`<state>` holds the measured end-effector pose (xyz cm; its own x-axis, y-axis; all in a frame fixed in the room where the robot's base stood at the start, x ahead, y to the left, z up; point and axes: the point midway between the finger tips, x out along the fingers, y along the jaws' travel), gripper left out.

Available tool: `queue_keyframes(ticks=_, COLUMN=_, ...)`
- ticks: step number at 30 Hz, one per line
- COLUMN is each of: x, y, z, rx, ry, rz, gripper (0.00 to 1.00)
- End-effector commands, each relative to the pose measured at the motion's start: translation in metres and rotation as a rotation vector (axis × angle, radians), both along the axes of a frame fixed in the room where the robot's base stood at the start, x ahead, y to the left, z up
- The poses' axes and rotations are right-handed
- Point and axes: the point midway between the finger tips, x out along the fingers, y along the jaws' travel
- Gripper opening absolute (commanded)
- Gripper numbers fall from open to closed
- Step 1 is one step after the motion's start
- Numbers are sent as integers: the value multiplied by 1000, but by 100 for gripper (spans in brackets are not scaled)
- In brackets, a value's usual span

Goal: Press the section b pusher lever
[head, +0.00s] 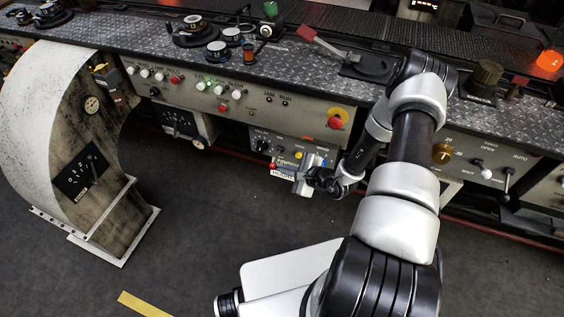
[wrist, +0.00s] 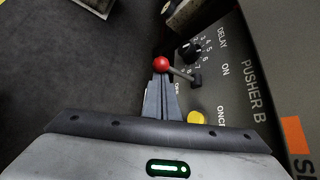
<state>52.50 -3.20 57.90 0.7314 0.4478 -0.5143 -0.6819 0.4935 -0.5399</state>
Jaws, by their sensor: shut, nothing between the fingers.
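The pusher lever has a red ball (wrist: 162,64) on a dark arm, which runs to a pivot on the grey PUSHER B panel (wrist: 250,118) in the wrist view. My gripper (wrist: 160,78) is shut and empty. Its fingertips are right by the red ball and overlap its near edge in the picture; I cannot tell whether they touch it. In the head view my gripper (head: 290,171) is in front of the lower panel, with the small red ball (head: 271,166) at its left. My gripper hides part of that panel.
A yellow button (wrist: 196,117) and a black delay knob (wrist: 190,50) are on the same panel. A red emergency button (head: 335,122) is above it in the head view. A curved white housing (head: 40,120) stands at left. The floor in front is clear.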

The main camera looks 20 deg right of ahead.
Motion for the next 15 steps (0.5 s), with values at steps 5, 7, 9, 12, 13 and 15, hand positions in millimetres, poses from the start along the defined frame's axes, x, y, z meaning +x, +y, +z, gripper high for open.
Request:
queue_keyframes(ticks=5, x=1, y=2, z=16, rx=91, ry=124, rz=6, gripper=0)
queue_keyframes(ticks=7, x=1, y=1, z=19, rx=125, ry=172, rz=5, gripper=0)
queue_keyframes(ticks=9, x=1, y=1, z=22, rx=158, ry=218, rz=4, gripper=0)
queue_keyframes(ticks=12, x=0, y=1, z=26, rx=166, ry=226, rz=3, gripper=0)
queue_keyframes(ticks=13, x=1, y=1, z=27, rx=166, ry=226, rz=3, gripper=0)
queue_keyframes(ticks=15, x=1, y=1, z=30, rx=166, ry=226, rz=3, gripper=0)
